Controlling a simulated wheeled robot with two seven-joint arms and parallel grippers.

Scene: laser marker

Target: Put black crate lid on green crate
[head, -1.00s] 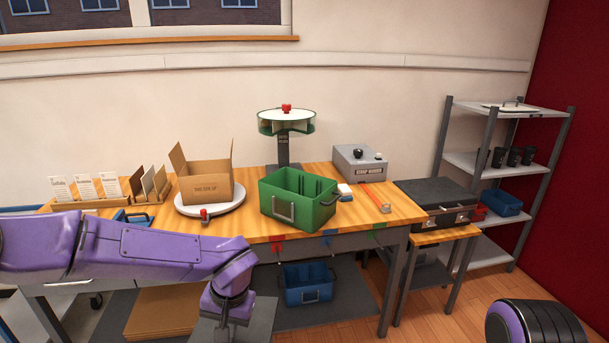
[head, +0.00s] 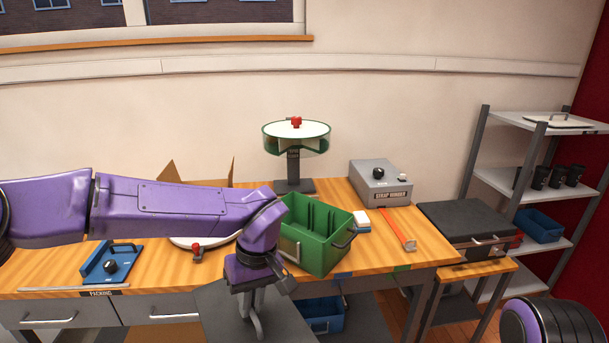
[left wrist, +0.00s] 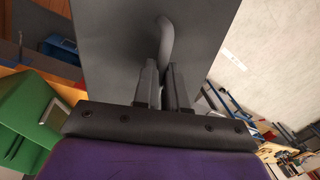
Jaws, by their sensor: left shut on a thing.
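The black crate lid (head: 215,312) is a flat dark grey panel with a raised bar handle. It hangs in front of the workbench's front edge, low in the head view, and it also fills the upper middle of the left wrist view (left wrist: 110,38). My left gripper (head: 252,291) is shut on the lid's handle; the fingers (left wrist: 164,85) show around it in the left wrist view. The green crate (head: 322,256) stands open-topped on the bench, just right of and beyond the gripper. It also shows at the left wrist view's left edge (left wrist: 22,118). My right gripper is out of view.
On the bench (head: 425,245) are a strap winder (head: 380,190), a round carousel (head: 297,130), a red-ended tool (head: 400,232) and a blue fixture (head: 112,262). My left arm partly hides a cardboard box (head: 183,172). A black case (head: 470,222) and shelves (head: 535,180) stand right.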

